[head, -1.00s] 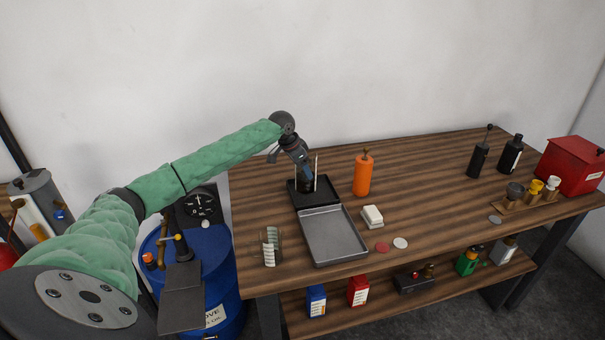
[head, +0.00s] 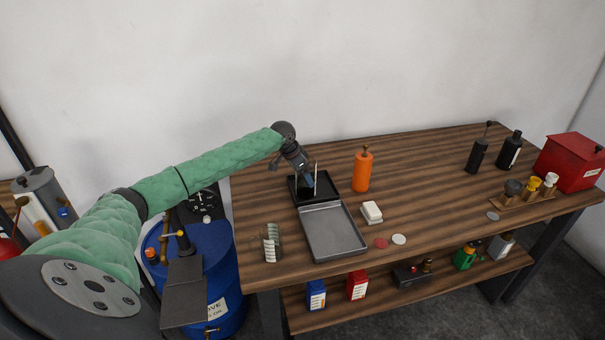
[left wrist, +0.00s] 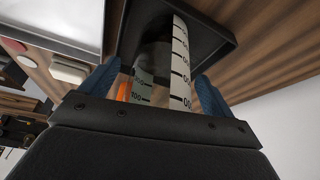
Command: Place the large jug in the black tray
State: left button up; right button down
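The large jug (head: 316,177) is see-through with a white scale strip. It is upright over the black tray (head: 336,188) at the back left of the table. My left gripper (head: 307,181) points down there, a blue finger on each side of the jug. In the left wrist view my gripper (left wrist: 157,80) has the jug's numbered strip (left wrist: 180,65) between its fingers, with the black tray (left wrist: 222,32) beyond. I cannot tell whether the jug's base touches the tray floor. My right gripper is out of view.
A grey metal tray (head: 333,232) adjoins the black tray in front. A smaller see-through vessel with a scale (head: 271,243) stands front left. An orange bottle (head: 362,172) stands close to the right, with a white block (head: 371,212) nearer the front. The table's middle right is clear.

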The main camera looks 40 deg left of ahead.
pick_arm(q)
jog(key=shift+r, duration=0.15)
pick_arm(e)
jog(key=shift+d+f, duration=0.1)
pick_arm(q)
jog(key=b+v, duration=0.2)
jog(key=v, duration=0.3)
jog(key=shift+s+a, duration=0.1)
jog(key=b+v, duration=0.2)
jog(key=v, duration=0.4)
jog(key=shift+s+r, duration=0.15)
jog(key=shift+r, duration=0.2)
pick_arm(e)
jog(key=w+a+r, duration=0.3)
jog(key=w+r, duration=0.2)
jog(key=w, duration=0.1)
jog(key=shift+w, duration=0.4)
